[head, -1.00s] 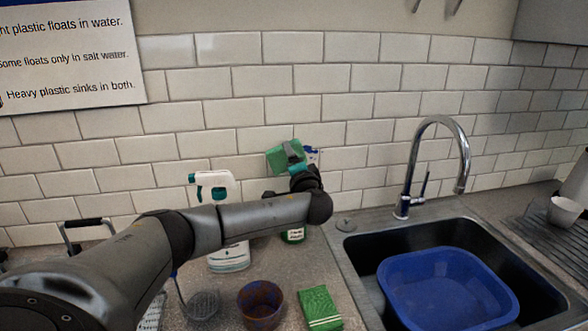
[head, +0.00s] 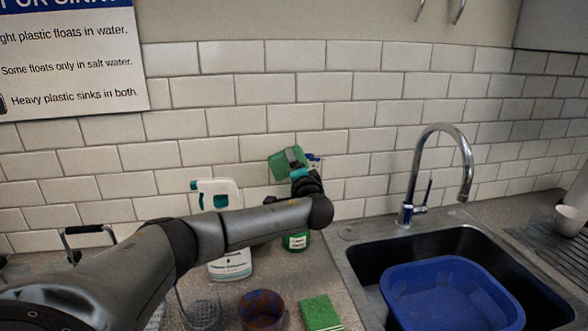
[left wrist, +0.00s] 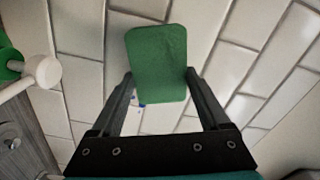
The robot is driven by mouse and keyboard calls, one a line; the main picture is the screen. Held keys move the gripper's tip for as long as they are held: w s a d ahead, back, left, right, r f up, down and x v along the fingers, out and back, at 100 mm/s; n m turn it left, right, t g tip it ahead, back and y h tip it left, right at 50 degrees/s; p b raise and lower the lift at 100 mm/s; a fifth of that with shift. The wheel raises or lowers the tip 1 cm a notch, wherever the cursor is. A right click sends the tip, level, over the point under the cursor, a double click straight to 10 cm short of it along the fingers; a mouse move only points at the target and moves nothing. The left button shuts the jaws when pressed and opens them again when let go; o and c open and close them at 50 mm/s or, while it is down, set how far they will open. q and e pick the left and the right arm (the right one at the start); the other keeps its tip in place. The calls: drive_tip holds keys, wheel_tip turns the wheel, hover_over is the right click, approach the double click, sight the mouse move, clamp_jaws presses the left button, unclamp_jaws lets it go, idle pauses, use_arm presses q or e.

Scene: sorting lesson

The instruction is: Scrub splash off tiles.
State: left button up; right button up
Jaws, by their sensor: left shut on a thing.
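My left gripper (head: 294,168) is shut on a green scrubbing pad (head: 284,161) and holds it up at the white tiled wall (head: 350,140). In the left wrist view the pad (left wrist: 157,60) sits between the two fingers (left wrist: 160,85), in front of the tiles. I cannot tell whether it presses on them. A small blue splash (head: 315,159) shows on the tiles just right of the gripper. Blue specks (left wrist: 140,104) also show below the pad in the left wrist view; the pad may hide more. My right gripper is not in view.
A white spray bottle (head: 229,262) and a green bottle (head: 296,242) stand under my left arm. A stained cup (head: 261,310) and a green sponge (head: 320,312) are at the counter front. Right are the tap (head: 416,180) and a blue basin (head: 450,290) in the sink.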

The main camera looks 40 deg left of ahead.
use_arm(q)
drive_tip(key=shift+b+x, duration=0.95)
drive_tip(key=shift+x, duration=0.2)
